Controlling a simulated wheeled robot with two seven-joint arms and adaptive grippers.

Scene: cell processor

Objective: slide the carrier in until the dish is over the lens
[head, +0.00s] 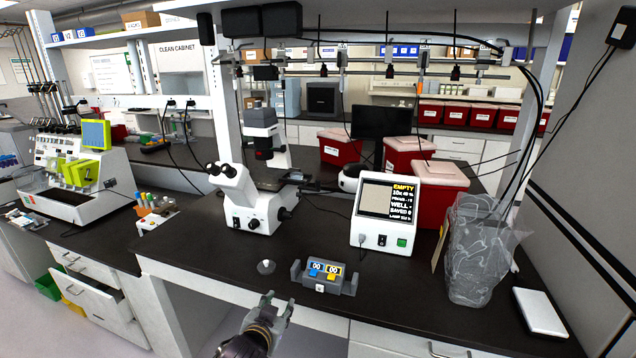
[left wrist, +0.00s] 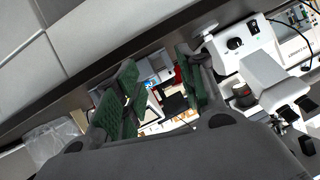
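The white microscope (head: 258,208) stands on the black bench, with its eyepieces to the left and a dark column above. Its dark stage (head: 272,183) juts out to the right. I cannot make out the carrier, the dish or the lens separately at this size. The microscope also shows tilted at the right of the left wrist view (left wrist: 268,72). My left gripper (head: 282,303) is at the bench's front edge, well short of the microscope. In the left wrist view its two green-padded fingers (left wrist: 160,92) are apart with nothing held between them. My right gripper is out of view.
A screen box (head: 376,213) reading EMPTY stands right of the microscope. A grey counter box (head: 349,285) and a small silver knob (head: 266,267) sit near the front edge. A clear bag (head: 478,255) and red bins (head: 437,192) are further right. Bench between knob and microscope is clear.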

